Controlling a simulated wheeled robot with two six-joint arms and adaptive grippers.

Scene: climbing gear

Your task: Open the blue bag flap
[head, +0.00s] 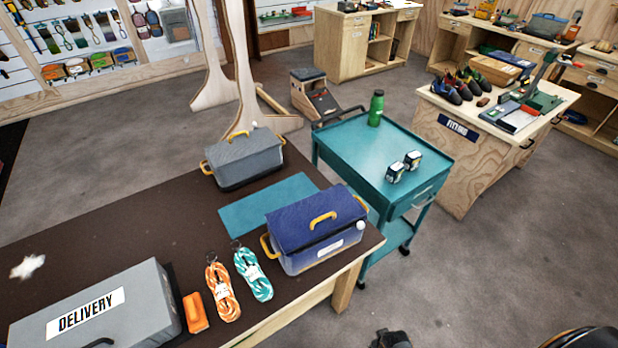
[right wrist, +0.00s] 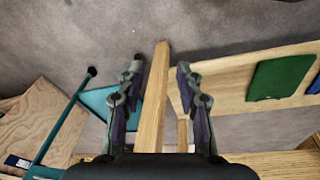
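The blue bag (head: 314,240) stands upright at the right end of the dark workbench. Its blue flap (head: 290,222) lies closed over the top, with a yellow handle (head: 322,219) on it. The bag does not show in that view. A dark part at the head view's bottom edge may be mine. My left gripper is out of view.
A grey bag (head: 243,160) stands behind on the bench (head: 130,225). An orange rope (head: 222,291), a teal rope (head: 253,274), an orange block (head: 195,312) and a grey delivery box (head: 140,300) lie left. A teal cart (head: 350,150) stands close behind the bag. Floor in front is clear.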

